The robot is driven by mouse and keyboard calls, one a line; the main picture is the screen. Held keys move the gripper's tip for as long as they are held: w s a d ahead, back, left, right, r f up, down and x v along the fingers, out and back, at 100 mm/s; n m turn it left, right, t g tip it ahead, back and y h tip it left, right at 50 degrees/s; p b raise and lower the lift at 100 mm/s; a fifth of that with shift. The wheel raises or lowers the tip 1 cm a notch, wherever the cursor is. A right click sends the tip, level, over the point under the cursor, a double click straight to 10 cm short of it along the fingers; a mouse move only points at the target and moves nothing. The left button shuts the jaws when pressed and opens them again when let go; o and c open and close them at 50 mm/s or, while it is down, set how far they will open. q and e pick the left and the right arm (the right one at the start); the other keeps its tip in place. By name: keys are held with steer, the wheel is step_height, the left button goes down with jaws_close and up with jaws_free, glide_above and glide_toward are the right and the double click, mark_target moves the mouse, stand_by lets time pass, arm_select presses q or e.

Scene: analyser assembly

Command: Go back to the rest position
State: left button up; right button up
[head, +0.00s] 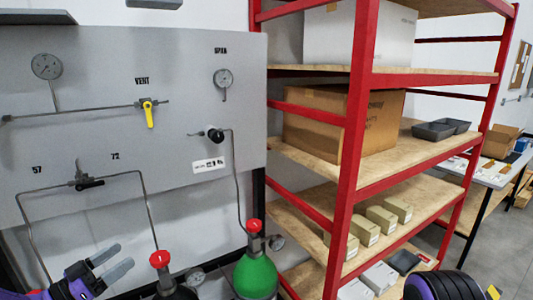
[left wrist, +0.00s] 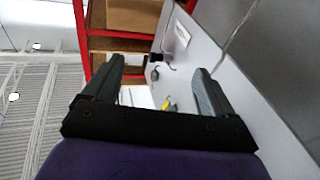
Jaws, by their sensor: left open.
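My left gripper (head: 112,262) shows at the bottom left of the head view, in front of the lower part of the grey panel (head: 100,130). Its two fingers are apart with nothing between them. In the left wrist view the same gripper (left wrist: 158,75) is open and empty, and the panel lies to its right.
The panel carries gauges, a yellow VENT handle (head: 149,113) and a black lever (head: 90,184). A green cylinder (head: 256,275) and a red-capped dark one (head: 162,259) stand below. A red-framed shelf (head: 350,150) with boxes stands right; a table (head: 490,176) is farther back.

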arm_select(q)
step_height(320, 180, down, 14)
steer(key=d+n+y+b, duration=0.2)
steer(key=n+y+b, duration=0.1)
steer(key=n+y, duration=0.6)
steer(key=s+d+f+n+g+y+b, duration=0.15)
steer(key=s+f+n+g+y, duration=0.25)
steer(key=s+f, duration=0.65)
steer(key=s+d+f+g+y+b, duration=0.1)
steer(key=s+f+g, duration=0.3)
steer(key=s+f, duration=0.5)
steer(key=s+d+f+g+y+b, duration=0.1)
steer(key=s+d+f+g+b, duration=0.2)
steer(key=s+f, duration=0.6)
steer(key=s+g, duration=0.1)
steer(key=s, duration=0.5)
steer(key=shift+y+b, duration=0.3)
steer(key=shift+b, duration=0.1)
steer(key=shift+w, duration=0.1)
